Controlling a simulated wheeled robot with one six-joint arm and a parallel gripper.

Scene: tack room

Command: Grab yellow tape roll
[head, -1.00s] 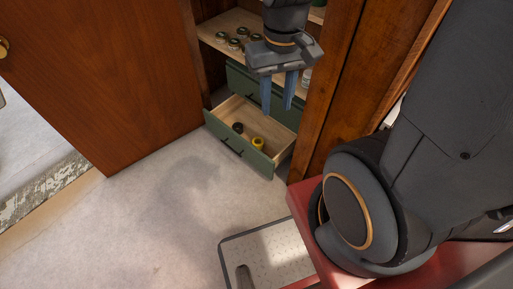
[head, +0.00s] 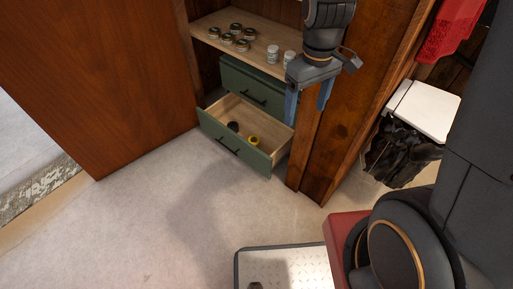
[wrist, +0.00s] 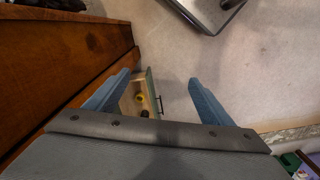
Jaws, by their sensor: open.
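The yellow tape roll (head: 254,141) lies in the open lower drawer (head: 225,137), next to a dark roll-like item (head: 233,127). The yellow roll also shows in the wrist view (wrist: 140,98), between my two fingers and well below them. My gripper (head: 308,105) is open and empty, with its blue fingers pointing down. In the head view it is right of the drawer, in front of the wooden post, and higher than the drawer. In the wrist view, the gripper (wrist: 158,88) hides part of the drawer.
A wooden post (head: 340,130) stands right of the drawer. Above it, a shelf (head: 225,42) holds several jars, over a shut green drawer (head: 252,87). A wooden door (head: 95,75) stands open at left. The floor in front (head: 150,220) is clear.

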